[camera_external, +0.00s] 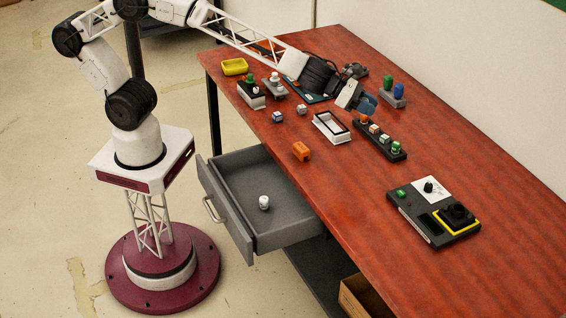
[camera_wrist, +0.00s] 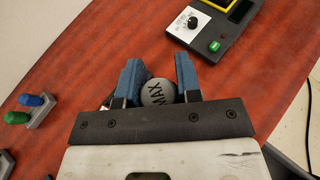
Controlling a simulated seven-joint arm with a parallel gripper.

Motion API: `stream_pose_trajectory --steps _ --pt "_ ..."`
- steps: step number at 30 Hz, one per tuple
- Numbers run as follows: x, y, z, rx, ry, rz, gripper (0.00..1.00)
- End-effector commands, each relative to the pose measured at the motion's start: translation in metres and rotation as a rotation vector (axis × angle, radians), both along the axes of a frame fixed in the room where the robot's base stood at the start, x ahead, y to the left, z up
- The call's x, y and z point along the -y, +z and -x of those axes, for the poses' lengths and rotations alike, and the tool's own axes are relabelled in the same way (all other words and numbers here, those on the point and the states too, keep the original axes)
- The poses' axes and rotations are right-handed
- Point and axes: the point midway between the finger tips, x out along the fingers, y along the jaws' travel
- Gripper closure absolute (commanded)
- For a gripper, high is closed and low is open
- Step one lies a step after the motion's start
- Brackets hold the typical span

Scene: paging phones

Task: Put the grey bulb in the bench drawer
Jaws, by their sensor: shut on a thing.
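My gripper (camera_external: 364,102) is over the far side of the red bench top. In the wrist view its two blue fingers (camera_wrist: 159,78) are shut on the grey bulb (camera_wrist: 158,93), a round grey thing marked "MAX". In the external view I cannot make out the bulb at the fingers. The bench drawer (camera_external: 289,221) is grey and pulled open at the near side of the bench. A small white bulb-like piece (camera_external: 264,203) stands inside it, with bare floor around it.
A black control box (camera_external: 434,218) lies to the right. The bench's right end is clear.

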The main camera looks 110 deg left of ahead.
Motion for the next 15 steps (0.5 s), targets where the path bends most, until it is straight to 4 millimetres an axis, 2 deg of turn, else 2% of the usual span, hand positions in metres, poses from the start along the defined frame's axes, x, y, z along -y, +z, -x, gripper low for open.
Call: stream_pose_trajectory --steps 8,15 --pt "-0.008 -0.002 -0.001 0.000 -0.016 0.000 0.91" --pt "-0.027 -0.011 -0.001 -0.002 -0.068 0.000 0.91"
